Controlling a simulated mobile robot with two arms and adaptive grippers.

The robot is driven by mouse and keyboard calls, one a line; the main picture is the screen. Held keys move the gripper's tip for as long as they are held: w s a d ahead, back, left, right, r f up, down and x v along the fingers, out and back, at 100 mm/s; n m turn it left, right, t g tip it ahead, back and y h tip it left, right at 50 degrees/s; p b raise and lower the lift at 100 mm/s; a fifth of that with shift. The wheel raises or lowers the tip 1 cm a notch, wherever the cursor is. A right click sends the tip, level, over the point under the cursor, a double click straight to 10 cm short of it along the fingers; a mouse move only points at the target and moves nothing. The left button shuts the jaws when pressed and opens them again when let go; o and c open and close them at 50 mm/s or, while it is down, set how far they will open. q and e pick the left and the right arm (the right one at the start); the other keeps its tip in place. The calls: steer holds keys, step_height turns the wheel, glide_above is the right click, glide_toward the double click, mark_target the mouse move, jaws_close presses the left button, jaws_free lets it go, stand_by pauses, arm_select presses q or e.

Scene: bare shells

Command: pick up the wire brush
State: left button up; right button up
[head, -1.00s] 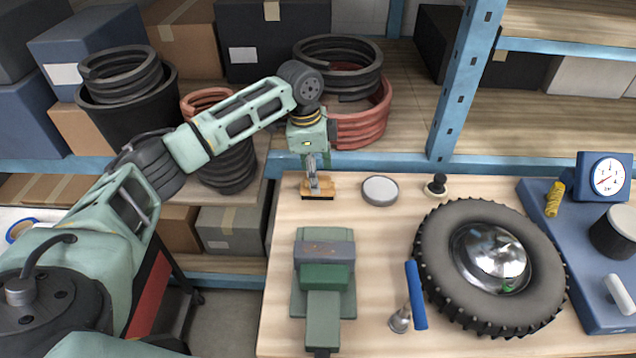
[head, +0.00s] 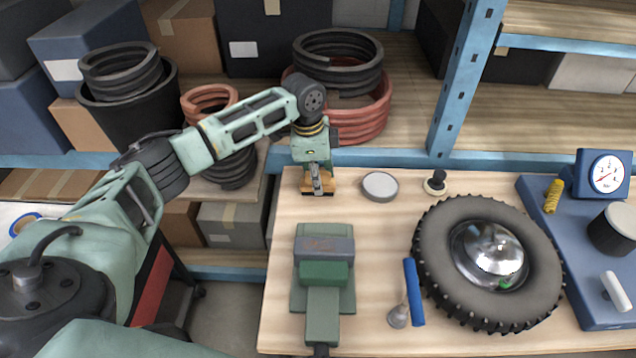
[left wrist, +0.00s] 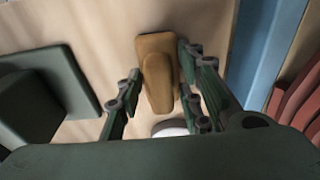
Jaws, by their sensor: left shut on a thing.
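The wire brush (head: 326,193) has an orange-brown block with a dark edge underneath and lies near the back left of the wooden bench. My left gripper (head: 317,188) is over it, pointing down, and partly hides the block. In the left wrist view, the brush's tan block (left wrist: 157,75) sits between the two fingers of the left gripper (left wrist: 161,72), which is shut on it. The brush appears to be at the bench surface; I cannot make out any lift. My right gripper is not in view.
A round grey lid (head: 380,186) lies just right of the brush. A green vise-like tool (head: 323,275) stands in front. A tyre (head: 440,240) and a blue-handled tool (head: 413,290) are to the right. A blue shelf post (head: 460,90) rises behind.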

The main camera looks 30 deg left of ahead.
arm_select(q)
steer(key=shift+r, duration=0.1)
steer(key=shift+c, duration=0.6)
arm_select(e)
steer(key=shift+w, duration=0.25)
arm_select(q)
steer(key=shift+r+b, duration=0.35)
steer(key=shift+r, duration=0.1)
step_height(320, 180, up, 2)
steer(key=shift+w+r+b, duration=0.1)
steer(key=shift+r+b, duration=0.1)
steer(key=shift+b, duration=0.35)
steer(key=w+d+r+b, duration=0.1)
steer(key=d+r+b, duration=0.2)
steer(key=d+r, duration=0.4)
steer(key=shift+w+d+r, duration=0.2)
steer(key=shift+d+r, duration=0.1)
steer(key=shift+d, duration=2)
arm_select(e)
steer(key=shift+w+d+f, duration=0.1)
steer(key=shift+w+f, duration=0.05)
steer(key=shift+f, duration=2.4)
